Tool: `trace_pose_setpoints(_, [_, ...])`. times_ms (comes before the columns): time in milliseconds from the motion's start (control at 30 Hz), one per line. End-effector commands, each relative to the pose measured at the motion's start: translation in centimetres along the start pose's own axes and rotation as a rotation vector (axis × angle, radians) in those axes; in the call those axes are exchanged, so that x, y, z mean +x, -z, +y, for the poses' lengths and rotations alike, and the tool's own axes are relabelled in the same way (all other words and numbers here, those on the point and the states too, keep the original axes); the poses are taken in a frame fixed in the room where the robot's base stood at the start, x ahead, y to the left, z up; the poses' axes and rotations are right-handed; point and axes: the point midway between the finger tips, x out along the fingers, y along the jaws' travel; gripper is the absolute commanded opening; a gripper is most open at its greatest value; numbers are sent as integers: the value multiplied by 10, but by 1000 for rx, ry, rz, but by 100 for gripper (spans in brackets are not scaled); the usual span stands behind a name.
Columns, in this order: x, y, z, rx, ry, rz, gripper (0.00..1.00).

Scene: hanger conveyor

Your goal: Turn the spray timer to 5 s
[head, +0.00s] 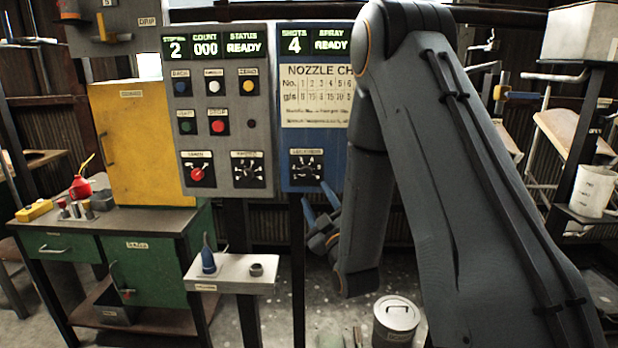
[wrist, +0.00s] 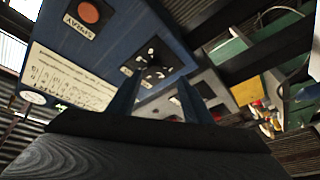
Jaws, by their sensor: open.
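The blue spray panel (head: 284,150) carries a dark dial (head: 306,168) with white marks around it. The dial's small label and pointer setting are too fine to read. The dial also shows in the wrist view (wrist: 153,64), just beyond my fingertips. My gripper (head: 316,194) is just below the dial in the head view, its two blue fingers pointing up at it. In the wrist view my gripper (wrist: 157,90) is open and empty, with its fingers apart. The fingers do not visibly hold the dial.
The spray display (head: 312,43) reads 4 and READY. A nozzle chart (head: 317,96) sits above the dial. The grey panel (head: 216,110) alongside has several buttons and two dials. A small shelf (head: 230,273) stands below.

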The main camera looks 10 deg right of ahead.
Motion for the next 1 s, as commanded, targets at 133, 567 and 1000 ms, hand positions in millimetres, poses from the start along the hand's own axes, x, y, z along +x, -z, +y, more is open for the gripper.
trace_pose_setpoints(133, [0,6,6,-19,-36,42,46])
trace_pose_setpoints(567, [56,10,9,-21,-39,45,46])
trace_pose_setpoints(1000, [76,9,8,-20,-38,43,46])
